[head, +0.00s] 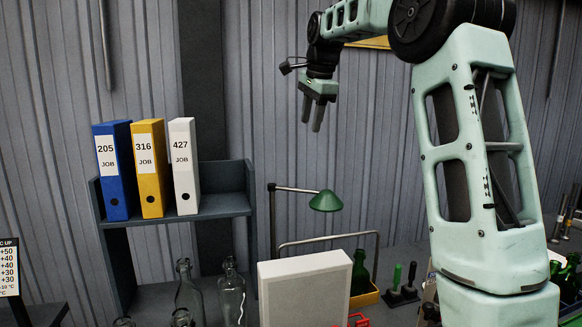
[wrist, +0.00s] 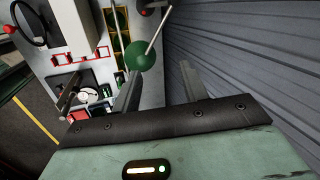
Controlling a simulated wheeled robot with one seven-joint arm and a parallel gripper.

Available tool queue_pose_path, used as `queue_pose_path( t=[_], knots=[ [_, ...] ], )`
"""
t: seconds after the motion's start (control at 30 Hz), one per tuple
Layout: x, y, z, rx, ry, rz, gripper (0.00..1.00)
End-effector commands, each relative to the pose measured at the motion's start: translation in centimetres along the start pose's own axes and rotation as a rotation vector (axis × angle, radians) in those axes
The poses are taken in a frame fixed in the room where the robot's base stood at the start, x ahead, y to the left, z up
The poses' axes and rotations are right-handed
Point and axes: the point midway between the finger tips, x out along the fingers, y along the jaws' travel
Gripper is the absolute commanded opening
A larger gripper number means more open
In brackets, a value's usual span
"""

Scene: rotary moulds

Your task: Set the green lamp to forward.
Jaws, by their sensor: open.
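The green lamp (head: 326,201) is a small shade at the end of a thin grey arm on an upright post. In the head view its arm reaches from the post at the left to the shade at the right. It also shows in the wrist view (wrist: 140,56), with its arm running up to the right. My gripper (head: 312,118) hangs above the lamp, fingers pointing down, apart from it. In the wrist view my gripper (wrist: 157,68) is open with nothing between the fingers. The lamp shade appears beyond the left finger.
A dark shelf (head: 226,206) with blue (head: 115,190), yellow (head: 149,185) and white binders (head: 184,180) stands left. Clear glass bottles (head: 231,290) stand below it. A white panel (head: 303,285) is in front of the lamp. A yellow tray (head: 368,297) sits behind. The corrugated wall is close.

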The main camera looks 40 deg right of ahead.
Motion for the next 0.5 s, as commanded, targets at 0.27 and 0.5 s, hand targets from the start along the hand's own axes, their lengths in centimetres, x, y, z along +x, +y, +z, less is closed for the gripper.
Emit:
queue_pose_path(
  t=[0.27,0.5],
  knots=[
    [3.4,0.1,-0.2,0.009,0.0,0.005,0.43],
    [8.4,0.1,-0.2,0.006,-0.001,0.006,0.43]
  ],
)
